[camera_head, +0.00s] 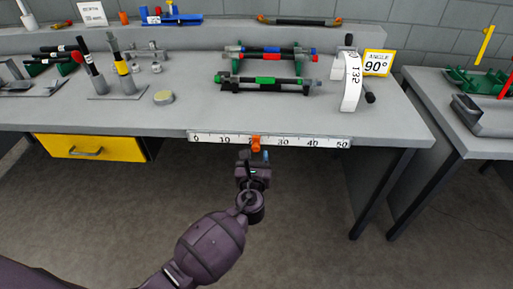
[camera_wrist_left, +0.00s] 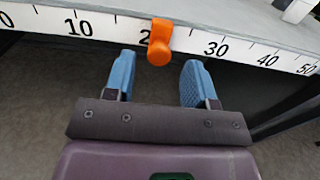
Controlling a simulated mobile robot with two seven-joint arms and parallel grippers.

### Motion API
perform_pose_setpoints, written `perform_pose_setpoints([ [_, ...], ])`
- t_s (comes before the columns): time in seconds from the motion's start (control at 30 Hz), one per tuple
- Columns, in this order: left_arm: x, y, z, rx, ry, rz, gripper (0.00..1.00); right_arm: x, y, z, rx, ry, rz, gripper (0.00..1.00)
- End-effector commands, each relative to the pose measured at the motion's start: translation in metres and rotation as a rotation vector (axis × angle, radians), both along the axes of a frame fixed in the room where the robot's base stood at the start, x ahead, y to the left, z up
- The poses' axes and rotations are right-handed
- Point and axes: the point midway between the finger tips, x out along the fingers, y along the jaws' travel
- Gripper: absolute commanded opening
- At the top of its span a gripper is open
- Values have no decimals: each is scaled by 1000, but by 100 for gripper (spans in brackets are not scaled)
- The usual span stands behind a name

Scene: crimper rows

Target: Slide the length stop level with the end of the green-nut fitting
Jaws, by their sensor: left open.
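The length stop is an orange block (camera_head: 256,143) on the white ruler (camera_head: 320,142) along the bench's front edge. In the left wrist view the stop (camera_wrist_left: 160,42) covers the scale a little past 20. My left gripper (camera_head: 256,156) is open below the stop. Its two blue fingers (camera_wrist_left: 158,80) are spread to either side of the stop's line, with the stop just beyond the tips and no clear contact. A dark hose with a green middle band (camera_head: 265,81) lies on a rack behind the ruler; it looks like the green-nut fitting. My right gripper is not in view.
Behind the green-banded hose lies another with red and blue parts (camera_head: 268,51). A white numbered strip (camera_head: 351,82) and a yellow-edged angle sign (camera_head: 376,63) stand at the right. Tools (camera_head: 92,65) stand at the left. The floor space before the bench is clear.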

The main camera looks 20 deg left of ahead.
Motion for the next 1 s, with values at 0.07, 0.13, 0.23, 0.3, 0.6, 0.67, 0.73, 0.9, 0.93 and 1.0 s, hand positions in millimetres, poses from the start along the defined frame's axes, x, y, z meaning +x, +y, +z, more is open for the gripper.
perform_pose_setpoints([
  [0.07,13,4,-2,0,2,0,51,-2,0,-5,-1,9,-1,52],
  [0.13,21,6,-3,0,3,1,51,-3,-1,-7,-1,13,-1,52],
  [0.23,31,9,-2,0,2,1,51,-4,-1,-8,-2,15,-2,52],
  [0.3,35,11,-2,0,2,1,51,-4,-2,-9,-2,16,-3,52],
  [0.6,40,12,0,-1,0,0,51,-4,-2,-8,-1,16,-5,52],
  [0.67,40,12,0,-1,0,0,51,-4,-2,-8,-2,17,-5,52],
  [0.73,40,12,0,-1,0,1,44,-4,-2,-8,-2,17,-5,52],
  [0.9,40,12,0,-1,1,1,18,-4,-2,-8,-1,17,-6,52],
  [0.93,40,12,0,-1,1,1,14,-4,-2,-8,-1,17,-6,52],
  [1.0,40,12,0,-1,1,0,3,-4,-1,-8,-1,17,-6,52],
])
